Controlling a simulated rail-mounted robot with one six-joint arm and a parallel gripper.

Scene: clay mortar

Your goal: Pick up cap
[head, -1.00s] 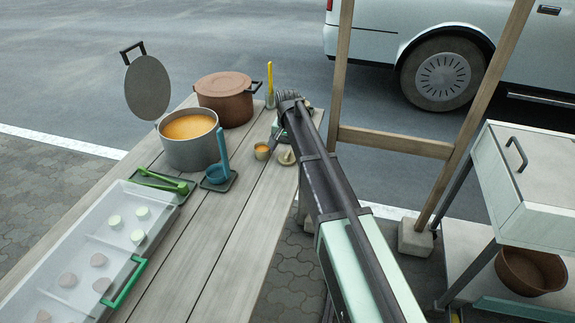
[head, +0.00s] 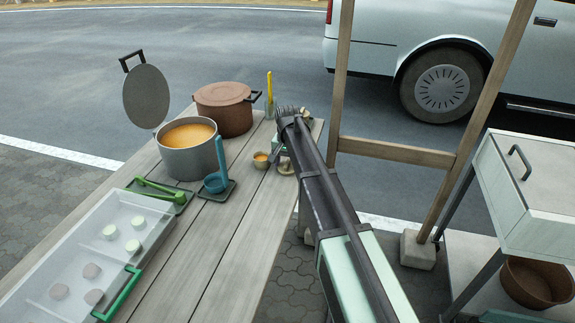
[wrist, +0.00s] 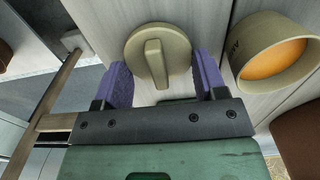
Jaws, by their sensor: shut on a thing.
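The cap is a round beige lid with a raised bar handle (wrist: 152,52). In the wrist view it lies between the purple fingers of my gripper (wrist: 162,75), which are shut on it. In the head view the cap (head: 286,169) is small, at the right edge of the wooden table, and my gripper (head: 277,152) is partly hidden by my arm. I cannot tell whether the cap touches the table. A small beige cup with orange content (wrist: 262,75) stands to the right in the wrist view, apart from the cap; the head view also shows this cup (head: 261,163).
On the table (head: 222,252) are a grey pot of orange soup (head: 188,165), a brown lidded pot (head: 223,112), a blue ladle (head: 216,182), green tongs (head: 158,189) and a clear tray (head: 92,255). A wooden frame (head: 395,151) stands right of my arm.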

